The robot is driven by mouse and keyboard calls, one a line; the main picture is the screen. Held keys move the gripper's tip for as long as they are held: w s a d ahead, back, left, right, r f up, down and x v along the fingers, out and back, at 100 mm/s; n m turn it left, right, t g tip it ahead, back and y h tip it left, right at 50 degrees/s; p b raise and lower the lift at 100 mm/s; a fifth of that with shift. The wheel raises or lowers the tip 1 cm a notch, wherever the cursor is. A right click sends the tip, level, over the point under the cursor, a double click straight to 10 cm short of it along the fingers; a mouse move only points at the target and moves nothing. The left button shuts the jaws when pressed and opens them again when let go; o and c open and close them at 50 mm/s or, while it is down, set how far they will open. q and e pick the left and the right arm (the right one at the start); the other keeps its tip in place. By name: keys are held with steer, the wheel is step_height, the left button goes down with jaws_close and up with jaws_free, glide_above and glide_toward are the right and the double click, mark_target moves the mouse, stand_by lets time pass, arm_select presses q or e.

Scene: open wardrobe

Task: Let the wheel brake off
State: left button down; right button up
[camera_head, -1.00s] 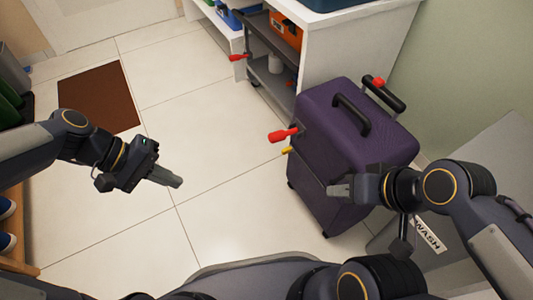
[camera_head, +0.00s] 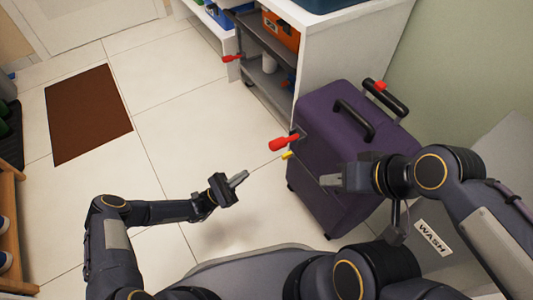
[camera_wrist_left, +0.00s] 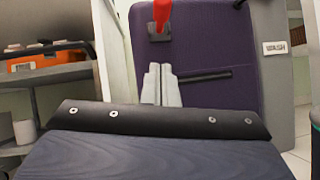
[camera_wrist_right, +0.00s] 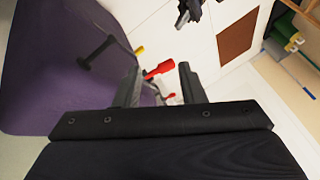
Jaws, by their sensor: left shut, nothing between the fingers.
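A purple wheeled suitcase (camera_head: 335,165) stands upright at centre right. A red lever (camera_head: 284,142) sticks out from its left side, with a smaller yellow lever (camera_head: 287,155) just below. No label shows which one is the wheel brake. My left gripper (camera_head: 240,177) is shut and empty, left of the suitcase and apart from both levers. In the left wrist view its fingertips (camera_wrist_left: 160,80) point at the suitcase side, below the red lever (camera_wrist_left: 162,12). My right gripper (camera_head: 330,180) is open and empty in front of the suitcase; its fingers also show in the right wrist view (camera_wrist_right: 162,85).
A grey cart (camera_head: 262,75) with a red handle (camera_head: 231,58) and orange box (camera_head: 281,31) stands behind, beside a white cabinet (camera_head: 335,50). A grey box marked WASH (camera_head: 432,238) is at the right.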

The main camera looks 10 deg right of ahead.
arm_select(q)
steer(key=t, duration=0.1)
steer(key=b, duration=0.1)
glide_toward(283, 142)
steer(key=w+d+f, duration=0.2)
steer(key=d+f, duration=0.1)
steer(key=f, duration=0.1)
steer(key=r, duration=0.2)
steer(key=d+r, duration=0.1)
steer(key=r, duration=0.1)
steer(key=shift+d+r+b, duration=0.1)
steer(key=shift+r+b, duration=0.15)
steer(key=shift+b, duration=0.05)
